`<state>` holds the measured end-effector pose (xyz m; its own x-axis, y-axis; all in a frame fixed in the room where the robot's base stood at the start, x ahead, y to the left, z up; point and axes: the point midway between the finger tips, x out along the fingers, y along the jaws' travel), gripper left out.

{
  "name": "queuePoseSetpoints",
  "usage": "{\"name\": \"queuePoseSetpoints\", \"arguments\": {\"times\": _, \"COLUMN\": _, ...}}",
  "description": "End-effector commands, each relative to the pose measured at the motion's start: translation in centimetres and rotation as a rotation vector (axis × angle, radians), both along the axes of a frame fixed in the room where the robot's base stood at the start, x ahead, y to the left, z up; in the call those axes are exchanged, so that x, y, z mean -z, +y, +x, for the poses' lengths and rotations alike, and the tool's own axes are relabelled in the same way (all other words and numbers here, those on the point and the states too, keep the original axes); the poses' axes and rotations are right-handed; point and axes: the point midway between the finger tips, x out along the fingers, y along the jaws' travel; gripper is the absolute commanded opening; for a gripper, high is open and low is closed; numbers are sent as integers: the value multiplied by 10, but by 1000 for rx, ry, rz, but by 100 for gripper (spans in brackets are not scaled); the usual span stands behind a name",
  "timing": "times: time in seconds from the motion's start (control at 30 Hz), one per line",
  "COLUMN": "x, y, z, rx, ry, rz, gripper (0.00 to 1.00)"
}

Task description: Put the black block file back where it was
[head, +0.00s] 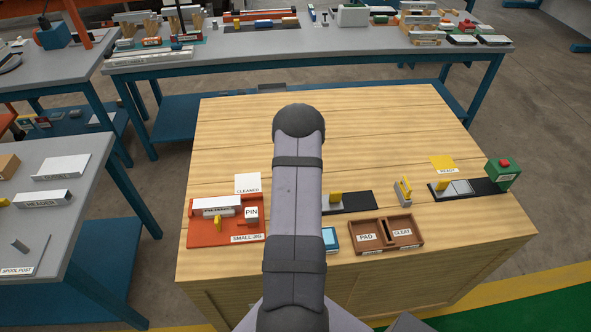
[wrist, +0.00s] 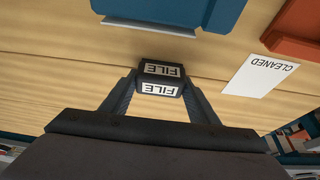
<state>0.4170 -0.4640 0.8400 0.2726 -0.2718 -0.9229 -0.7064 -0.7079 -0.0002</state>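The black block file (wrist: 162,77), with white FILE labels, is between the two fingers of my gripper (wrist: 161,84) in the wrist view. The fingers touch its sides and are shut on it. Bare wooden table top shows around it; whether it touches the wood I cannot tell. In the head view my own arm hides the gripper and the file.
The orange small jig (head: 227,239) is at the table's left, with a CLEANED card (head: 247,184) behind it. A blue item (head: 330,239) and a brown PAD and CLEAT tray (head: 386,249) are at the front. The back of the wooden table (head: 400,125) is clear.

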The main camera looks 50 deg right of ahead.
Motion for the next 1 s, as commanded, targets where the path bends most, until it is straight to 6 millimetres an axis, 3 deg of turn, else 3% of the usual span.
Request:
{"name": "queuePoseSetpoints", "arguments": {"times": 0.03, "x": 0, "y": 0, "z": 0, "rx": 0, "ry": 0, "rz": 0, "gripper": 64}}
{"name": "queuePoseSetpoints", "arguments": {"times": 0.1, "x": 0, "y": 0, "z": 0, "rx": 0, "ry": 0, "rz": 0, "gripper": 73}}
{"name": "queuePoseSetpoints", "arguments": {"times": 0.57, "x": -5, "y": 0, "z": 0, "rx": 0, "ry": -1, "rz": -1, "gripper": 73}}
{"name": "queuePoseSetpoints", "arguments": {"times": 0.77, "x": -21, "y": 5, "z": -5, "rx": 1, "ry": -2, "rz": -2, "gripper": 73}}
{"name": "queuePoseSetpoints", "arguments": {"times": 1.0, "x": -53, "y": 14, "z": -15, "rx": -1, "ry": -2, "rz": -4, "gripper": 73}}
